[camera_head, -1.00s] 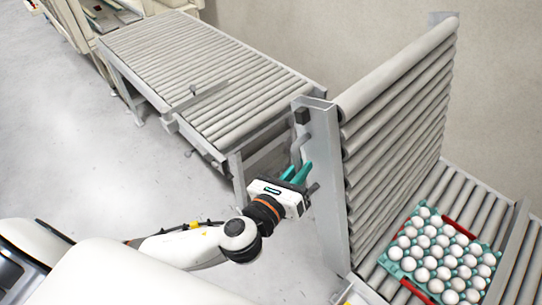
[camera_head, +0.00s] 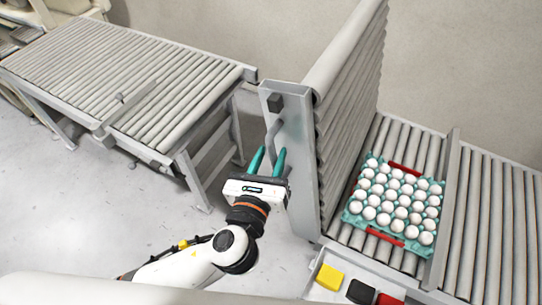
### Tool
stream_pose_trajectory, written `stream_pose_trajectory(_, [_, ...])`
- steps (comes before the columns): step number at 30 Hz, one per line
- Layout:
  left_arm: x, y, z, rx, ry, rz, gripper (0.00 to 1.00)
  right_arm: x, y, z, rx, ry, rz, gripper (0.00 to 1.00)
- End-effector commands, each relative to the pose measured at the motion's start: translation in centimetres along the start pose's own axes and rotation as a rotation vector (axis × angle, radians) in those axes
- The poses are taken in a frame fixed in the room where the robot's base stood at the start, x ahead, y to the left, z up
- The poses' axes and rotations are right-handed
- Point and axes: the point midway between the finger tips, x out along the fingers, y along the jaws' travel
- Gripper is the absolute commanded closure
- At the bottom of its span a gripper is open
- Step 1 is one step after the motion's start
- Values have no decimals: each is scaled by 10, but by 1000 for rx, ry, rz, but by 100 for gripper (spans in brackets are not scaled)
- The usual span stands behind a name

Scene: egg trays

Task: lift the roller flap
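The roller flap (camera_head: 348,110) stands upright, its grey rollers seen at a steep angle on the right of the open gap. Its metal side plate (camera_head: 292,165) faces me. My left gripper (camera_head: 265,160) is just left of this plate, its two teal fingers pointing away from me and spread apart with nothing seen between them. Whether a finger touches the flap cannot be told. My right gripper is not in view.
An egg tray (camera_head: 352,212) full of white eggs, with red strips, sits on the right conveyor (camera_head: 485,230). Another roller conveyor (camera_head: 130,80) stands left, across a gap. Yellow (camera_head: 329,277) and black (camera_head: 361,291) blocks lie at the front.

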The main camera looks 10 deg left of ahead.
Motion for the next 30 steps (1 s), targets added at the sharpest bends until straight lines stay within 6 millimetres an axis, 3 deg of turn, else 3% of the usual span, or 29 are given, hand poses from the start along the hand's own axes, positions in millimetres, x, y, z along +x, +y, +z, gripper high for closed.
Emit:
stream_pose_trajectory(25, [1,-2,-2,1,5,-7,65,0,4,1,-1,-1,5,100])
stream_pose_trajectory(30, [-11,-2,-1,1,3,-5,65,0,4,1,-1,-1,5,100])
